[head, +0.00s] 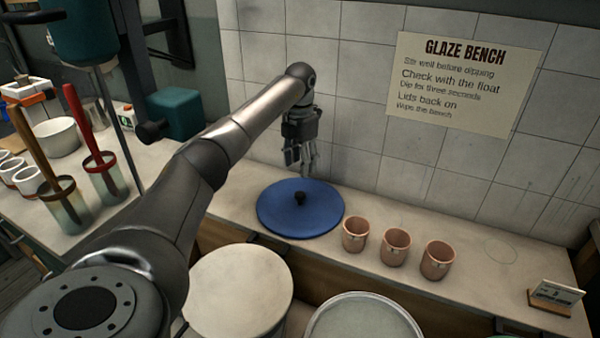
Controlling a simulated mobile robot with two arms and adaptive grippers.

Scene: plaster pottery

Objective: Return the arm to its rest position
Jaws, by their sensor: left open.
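My left arm reaches in from the left over the bench. My left gripper (302,160) points down near the tiled wall, above the back part of a round blue lid (275,214) with a dark knob. The gripper is open and holds nothing that I can see. The blue lid lies flat on the bench. My right gripper does not show.
Several clay cups, including one nearest the lid (355,236), stand right of it. A pale round lid (238,285) and a round vessel (362,318) are in front. A small card stand (553,297) sits far right. Glass jars (66,206) with tools stand left. Bench between cups and card is clear.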

